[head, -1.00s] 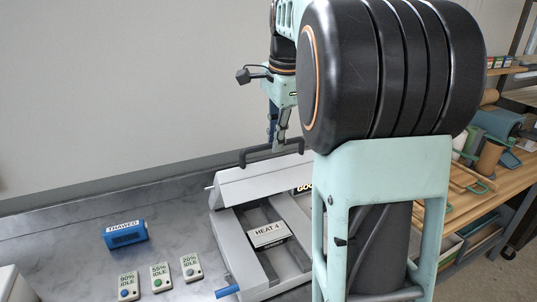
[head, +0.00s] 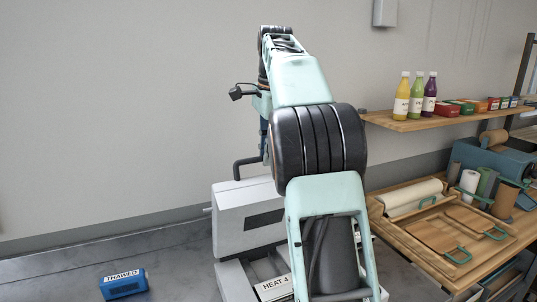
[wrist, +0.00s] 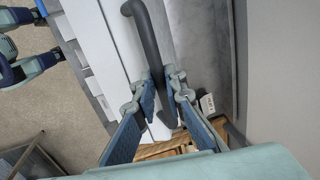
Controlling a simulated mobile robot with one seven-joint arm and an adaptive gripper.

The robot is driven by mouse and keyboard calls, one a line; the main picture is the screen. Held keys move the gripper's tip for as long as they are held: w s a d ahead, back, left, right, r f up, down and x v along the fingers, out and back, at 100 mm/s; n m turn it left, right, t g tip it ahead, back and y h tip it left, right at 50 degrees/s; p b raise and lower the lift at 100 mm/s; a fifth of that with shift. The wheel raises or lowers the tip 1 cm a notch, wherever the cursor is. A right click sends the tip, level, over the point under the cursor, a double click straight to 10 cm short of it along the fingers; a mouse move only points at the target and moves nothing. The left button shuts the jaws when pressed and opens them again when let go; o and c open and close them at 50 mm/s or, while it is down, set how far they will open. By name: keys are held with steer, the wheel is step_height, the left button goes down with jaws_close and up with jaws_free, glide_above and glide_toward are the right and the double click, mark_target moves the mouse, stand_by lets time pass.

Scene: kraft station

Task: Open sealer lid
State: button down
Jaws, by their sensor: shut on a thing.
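The white sealer lid (head: 240,212) stands raised and steep above the sealer base (head: 235,280) in the head view. Its dark bar handle (head: 240,168) sticks out at the top left of the lid. In the wrist view, my gripper (wrist: 162,84) has its two blue-padded fingers shut on the handle (wrist: 148,38), one on each side of the bar. In the head view my arm hides the fingers and the right part of the sealer. A "HEAT 4" label (head: 273,287) shows on the base.
A blue "THAWED" box (head: 123,284) lies on the grey counter, left of the sealer. On the right is a wooden bench (head: 395,232) with rolls and trays. Above it, a shelf (head: 400,124) holds several bottles and small boxes. Bare wall is behind the sealer.

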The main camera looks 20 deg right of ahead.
steer(key=shift+w+a, duration=0.3)
steer(key=shift+w, duration=0.25)
steer(key=c, duration=2.2)
jaws_free()
steer(key=shift+w, duration=0.2)
steer(key=shift+o, duration=1.2)
steer(key=shift+w+f, duration=0.2)
steer(key=shift+w, duration=0.2)
steer(key=shift+s+d, duration=0.1)
steer(key=shift+r, duration=0.15)
steer(key=shift+s+d+r, duration=0.1)
steer(key=shift+s+r, duration=0.15)
steer(key=shift+r, duration=0.9)
steer(key=shift+s+a+r, duration=0.1)
steer(key=shift+s+r, duration=0.2)
steer(key=shift+r, duration=0.9)
steer(key=shift+s+d+r, duration=0.1)
steer(key=shift+s+r, duration=0.15)
steer(key=shift+r, duration=0.9)
